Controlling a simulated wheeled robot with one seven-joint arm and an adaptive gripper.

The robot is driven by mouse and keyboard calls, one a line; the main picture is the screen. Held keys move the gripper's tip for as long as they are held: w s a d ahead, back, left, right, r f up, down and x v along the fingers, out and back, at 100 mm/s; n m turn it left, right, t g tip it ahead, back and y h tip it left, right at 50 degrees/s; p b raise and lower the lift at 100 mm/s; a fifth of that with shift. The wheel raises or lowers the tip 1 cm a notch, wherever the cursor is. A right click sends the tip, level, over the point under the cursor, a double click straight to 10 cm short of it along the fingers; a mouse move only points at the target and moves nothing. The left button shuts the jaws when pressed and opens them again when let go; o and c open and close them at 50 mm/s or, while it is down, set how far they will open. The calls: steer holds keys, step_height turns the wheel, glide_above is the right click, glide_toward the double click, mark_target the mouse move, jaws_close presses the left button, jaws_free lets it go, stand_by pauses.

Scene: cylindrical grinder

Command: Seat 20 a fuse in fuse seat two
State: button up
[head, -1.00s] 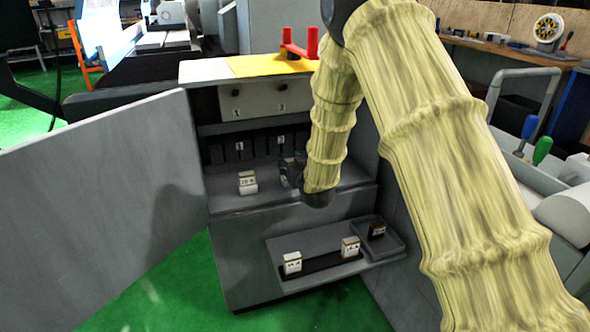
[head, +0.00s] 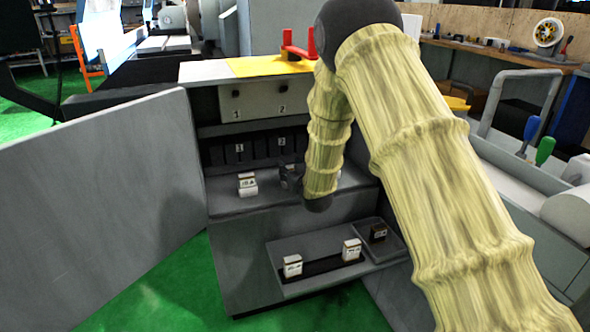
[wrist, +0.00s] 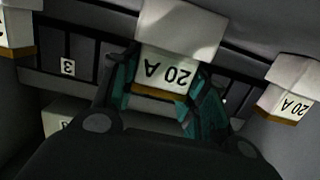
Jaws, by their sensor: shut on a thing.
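My gripper (wrist: 165,95) is shut on a white fuse (wrist: 178,55) marked 20 A, with a brown band along its lower edge in the wrist view. The teal fingers lie on either side of it. In the head view my gripper (head: 291,178) is inside the open cabinet, beside and to the right of a white fuse (head: 247,184) on the ledge. The held fuse is hidden there by my arm and gripper. Dark seat slots (head: 240,150) line the back wall. I cannot tell whether the held fuse touches a seat.
A lower shelf (head: 310,285) holds two white fuses (head: 292,265) (head: 351,250); a small tray (head: 392,250) beside it holds a dark-faced one (head: 378,232). The open door (head: 100,180) stands at left. A numbered panel (head: 262,100) overhangs the slots. Another 20 A fuse (wrist: 290,92) is at right in the wrist view.

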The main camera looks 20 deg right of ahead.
steer(key=shift+f, duration=0.15)
steer(key=o, duration=1.1)
steer(key=shift+s+r, duration=0.2)
steer(key=shift+s, duration=0.05)
steer(key=s, duration=0.3)
steer(key=s+r+p, duration=0.1)
steer(key=s, duration=0.3)
steer(key=s+p, duration=0.1)
steer(key=s, duration=0.3)
steer(key=shift+s+d+r, duration=0.2)
steer(key=shift+d+r, duration=0.05)
steer(key=shift+r, duration=0.1)
